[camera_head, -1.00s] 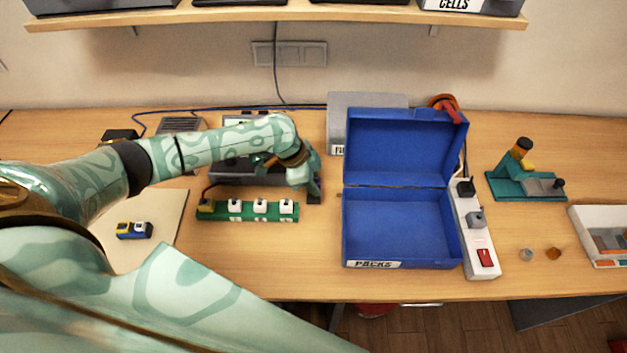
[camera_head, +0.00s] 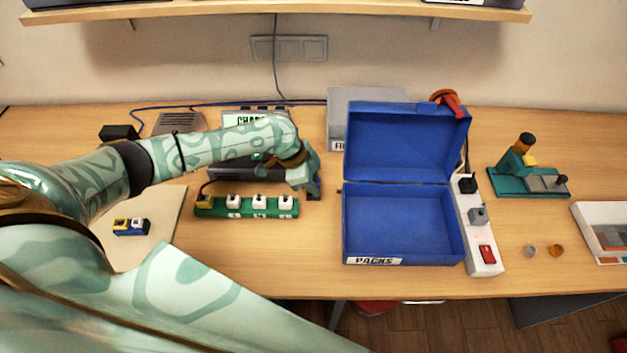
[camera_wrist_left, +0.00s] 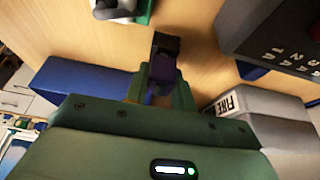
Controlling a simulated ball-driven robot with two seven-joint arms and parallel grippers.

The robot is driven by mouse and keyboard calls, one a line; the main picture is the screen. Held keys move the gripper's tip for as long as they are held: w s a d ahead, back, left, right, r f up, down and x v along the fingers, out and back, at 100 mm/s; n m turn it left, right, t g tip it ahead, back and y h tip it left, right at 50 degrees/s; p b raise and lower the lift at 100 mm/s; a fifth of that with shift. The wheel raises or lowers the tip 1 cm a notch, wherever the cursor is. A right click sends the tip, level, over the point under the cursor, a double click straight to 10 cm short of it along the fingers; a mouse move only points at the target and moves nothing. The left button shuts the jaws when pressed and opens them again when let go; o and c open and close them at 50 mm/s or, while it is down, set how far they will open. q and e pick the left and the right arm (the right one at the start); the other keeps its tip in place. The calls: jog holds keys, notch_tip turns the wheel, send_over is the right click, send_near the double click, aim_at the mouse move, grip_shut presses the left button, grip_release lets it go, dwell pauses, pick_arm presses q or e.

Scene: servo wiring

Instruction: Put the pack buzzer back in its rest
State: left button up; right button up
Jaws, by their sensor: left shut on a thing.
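My left gripper (camera_head: 311,186) points down at the desk, just right of the green strip's end. In the left wrist view its green fingers (camera_wrist_left: 161,88) are shut on a small dark purple piece (camera_wrist_left: 162,70), which appears to be the pack buzzer. The piece also shows as a dark purple patch under the gripper in the head view (camera_head: 317,184). A black part (camera_wrist_left: 166,42) sits at the fingertips against the purple piece. It may be the rest, but I cannot tell whether the buzzer is seated in it. My right gripper is not in view.
A green strip with white blocks (camera_head: 246,213) lies left of the gripper. An open blue box (camera_head: 400,225) stands to the right. A grey box marked FI (camera_head: 365,100) and a dark charger unit (camera_head: 235,172) are behind. Bare desk lies in front.

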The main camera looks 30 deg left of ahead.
pick_arm(q)
jog(key=shift+f, duration=0.25)
jog(key=o, duration=1)
jog(key=shift+o, duration=0.2)
jog(key=p+v, duration=0.3)
jog(key=v, duration=1.3)
jog(key=shift+r, duration=0.15)
